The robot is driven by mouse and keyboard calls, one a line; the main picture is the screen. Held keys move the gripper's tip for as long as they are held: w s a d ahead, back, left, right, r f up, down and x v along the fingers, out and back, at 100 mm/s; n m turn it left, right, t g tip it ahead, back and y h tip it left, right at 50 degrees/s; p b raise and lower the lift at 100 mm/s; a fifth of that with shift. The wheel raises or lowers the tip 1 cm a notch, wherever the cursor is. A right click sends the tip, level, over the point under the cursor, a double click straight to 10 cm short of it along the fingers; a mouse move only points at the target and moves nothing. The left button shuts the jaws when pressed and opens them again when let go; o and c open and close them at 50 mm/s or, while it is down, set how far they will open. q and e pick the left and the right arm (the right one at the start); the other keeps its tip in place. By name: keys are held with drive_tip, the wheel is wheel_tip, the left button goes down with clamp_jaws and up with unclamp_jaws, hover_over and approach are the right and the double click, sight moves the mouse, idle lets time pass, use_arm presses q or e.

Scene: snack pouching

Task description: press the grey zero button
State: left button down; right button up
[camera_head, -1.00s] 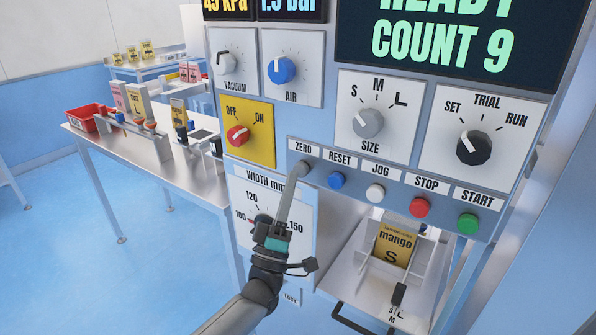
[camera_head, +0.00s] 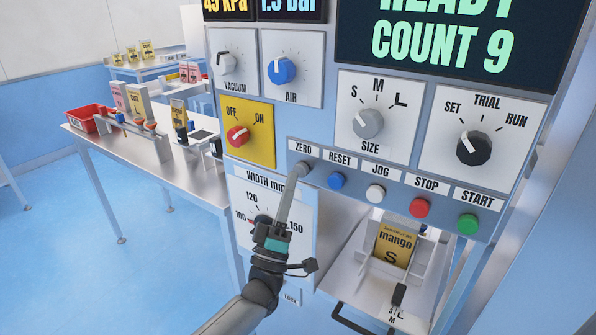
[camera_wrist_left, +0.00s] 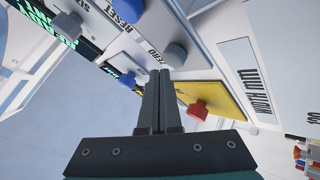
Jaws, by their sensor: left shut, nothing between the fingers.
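The grey zero button (camera_head: 304,167) sits under the ZERO label at the left end of the button row on the machine panel. It also shows in the left wrist view (camera_wrist_left: 175,55), just past my fingertips. My left gripper (camera_head: 297,176) points up at it from below. Its fingers are shut with nothing between them, and the tips (camera_wrist_left: 160,74) lie very close to the button. I cannot tell whether they touch it. My right gripper is not in view.
The blue reset button (camera_head: 336,180) is the nearest neighbour on the right, followed by white jog, red stop and green start buttons. The yellow OFF/ON plate with its red knob (camera_head: 237,136) lies up and left. The width dial (camera_head: 262,222) is behind my gripper.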

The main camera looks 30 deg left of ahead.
use_arm(q)
drive_tip(key=shift+w, duration=0.15)
idle(0.5)
drive_tip(key=shift+w+b, duration=0.3)
drive_tip(key=shift+w, duration=0.25)
idle(0.5)
drive_tip(key=shift+s, duration=0.7)
drive_tip(key=shift+s, duration=0.1)
drive_tip(key=s+p, duration=0.1)
drive_tip(key=s, duration=0.1)
drive_tip(key=s+p, duration=0.1)
drive_tip(key=s, duration=0.1)
drive_tip(key=s+p, duration=0.1)
drive_tip(key=shift+s+a, duration=0.25)
drive_tip(key=shift+s, duration=0.15)
